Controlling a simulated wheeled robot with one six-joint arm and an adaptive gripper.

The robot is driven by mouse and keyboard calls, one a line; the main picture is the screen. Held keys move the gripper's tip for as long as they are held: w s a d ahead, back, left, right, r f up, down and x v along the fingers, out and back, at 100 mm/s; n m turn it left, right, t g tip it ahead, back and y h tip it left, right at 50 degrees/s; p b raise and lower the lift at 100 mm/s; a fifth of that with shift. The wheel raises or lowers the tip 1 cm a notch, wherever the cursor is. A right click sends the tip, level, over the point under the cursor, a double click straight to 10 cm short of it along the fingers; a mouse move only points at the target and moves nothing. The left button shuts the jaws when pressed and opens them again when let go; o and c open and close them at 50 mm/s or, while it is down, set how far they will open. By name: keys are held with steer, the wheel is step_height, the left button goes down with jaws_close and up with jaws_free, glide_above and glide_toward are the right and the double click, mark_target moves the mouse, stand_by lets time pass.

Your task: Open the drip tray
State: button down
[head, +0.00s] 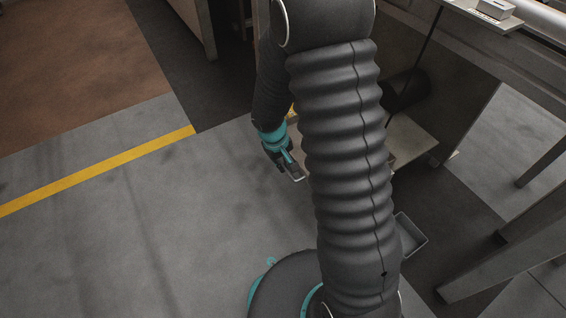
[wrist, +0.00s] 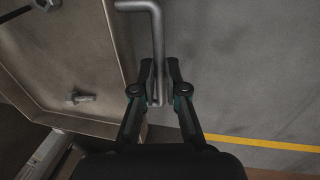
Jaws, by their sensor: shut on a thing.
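My gripper (wrist: 160,72) is shut on a grey bent bar handle (wrist: 157,36), with one finger on each side of its straight length. The handle's upper end bends left toward a metal tray (wrist: 100,52) with a raised rim, which looks like the drip tray. Its join to the tray is not clear. In the head view my gripper (head: 284,162) is low, left of my arm, with a pale edge of the handle (head: 297,176) beside it. My arm hides most of the tray there.
A bolt-like metal piece (wrist: 80,97) shows within the tray's outline. A shallow grey bin (head: 411,234) sits on the floor right of my arm. Table legs (head: 500,250) stand at the right. The grey floor (head: 130,230) at the left is clear, crossed by a yellow line (head: 100,170).

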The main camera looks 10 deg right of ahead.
steer(key=shift+w, duration=0.1)
steer(key=c, duration=1.2)
jaws_free()
step_height(320, 180, up, 12)
steer(key=a, duration=0.2)
steer(key=shift+s+a, duration=0.15)
steer(key=shift+s, duration=0.25)
steer(key=shift+f, duration=0.15)
steer(key=s+d+r+m+t+y+p, duration=0.1)
steer(key=s+d+r+t+p, duration=0.1)
steer(key=s+r, duration=0.8)
steer(key=s+d+r+m+t+y+p, duration=0.1)
steer(key=s+r+p, duration=0.4)
steer(key=s+r, duration=0.5)
step_height(320, 180, up, 5)
steer(key=shift+s+d+r+m+t, duration=0.1)
steer(key=shift+s+d+m+t, duration=0.1)
steer(key=shift+d+m+t, duration=0.5)
